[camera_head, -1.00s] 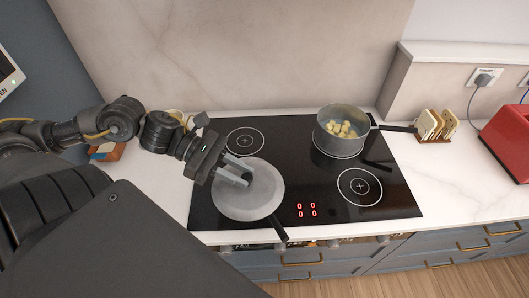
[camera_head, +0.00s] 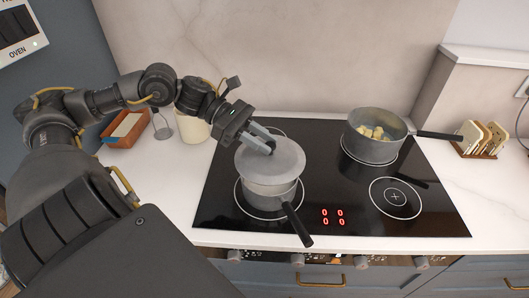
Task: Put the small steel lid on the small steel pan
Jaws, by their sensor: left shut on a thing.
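The small steel lid (camera_head: 277,168) is a round grey disc in the head view, roughly level over the pan on the front-left hob ring. My left gripper (camera_head: 262,146) is shut on the lid's knob, which its fingers mostly hide. The small steel pan (camera_head: 271,195) stands below the lid, with its dark handle (camera_head: 298,226) pointing to the front right. The lid hides the pan's rim and inside. I cannot tell whether the lid touches the rim or hangs slightly above it. My right gripper is not in view.
A second steel pan (camera_head: 372,150) with yellowish cubes stands on the back-right ring of the black hob (camera_head: 335,190), handle to the right. A toast rack (camera_head: 481,139) stands right of it. A cream jar (camera_head: 193,128) and a wooden box (camera_head: 127,128) stand at left. The front-right ring is clear.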

